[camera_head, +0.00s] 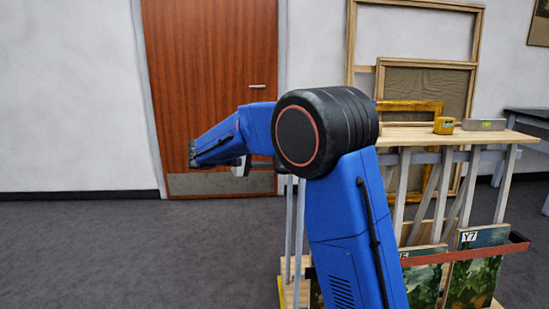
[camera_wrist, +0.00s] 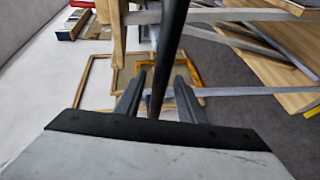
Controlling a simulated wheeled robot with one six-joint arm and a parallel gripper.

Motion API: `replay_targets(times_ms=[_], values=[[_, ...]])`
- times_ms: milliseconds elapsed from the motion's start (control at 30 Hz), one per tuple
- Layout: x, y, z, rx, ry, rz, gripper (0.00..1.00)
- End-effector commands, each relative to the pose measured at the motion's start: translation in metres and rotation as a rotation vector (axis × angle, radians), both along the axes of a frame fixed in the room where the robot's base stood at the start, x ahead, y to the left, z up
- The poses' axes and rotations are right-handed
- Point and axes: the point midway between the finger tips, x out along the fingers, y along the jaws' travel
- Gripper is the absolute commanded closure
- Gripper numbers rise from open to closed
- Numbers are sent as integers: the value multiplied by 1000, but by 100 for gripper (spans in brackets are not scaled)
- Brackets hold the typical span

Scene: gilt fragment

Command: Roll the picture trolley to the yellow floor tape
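The picture trolley (camera_head: 408,137) stands at the right in the head view, with a wooden top, grey legs and framed pictures behind a red-brown rail. My blue arm hides its left part. In the wrist view, my gripper (camera_wrist: 161,76) has its two fingers apart. A dark bar (camera_wrist: 170,35) runs between them, with gaps visible on both sides. It looks like a trolley handle, but the head view hides it. A short yellow strip (camera_wrist: 312,112) shows at the right edge of the wrist view; I cannot tell for sure that it is the floor tape.
A yellow tape measure (camera_head: 444,125) and a spirit level (camera_head: 484,124) lie on the trolley top. Empty frames (camera_head: 412,36) lean on the wall behind. A brown door (camera_head: 210,60) is at the back. A grey table (camera_head: 530,115) stands at far right. The floor at left is clear.

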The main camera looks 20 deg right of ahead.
Motion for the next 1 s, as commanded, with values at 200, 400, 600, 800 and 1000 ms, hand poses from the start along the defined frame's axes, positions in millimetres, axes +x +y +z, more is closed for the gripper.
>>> replay_targets(times_ms=[200,400,600,800,1000], values=[[-1,19,3,1,-1,3,64],[-6,57,10,0,-1,4,64],[-11,96,17,1,0,3,64],[-15,133,23,0,0,3,64],[-19,159,29,1,1,1,64]])
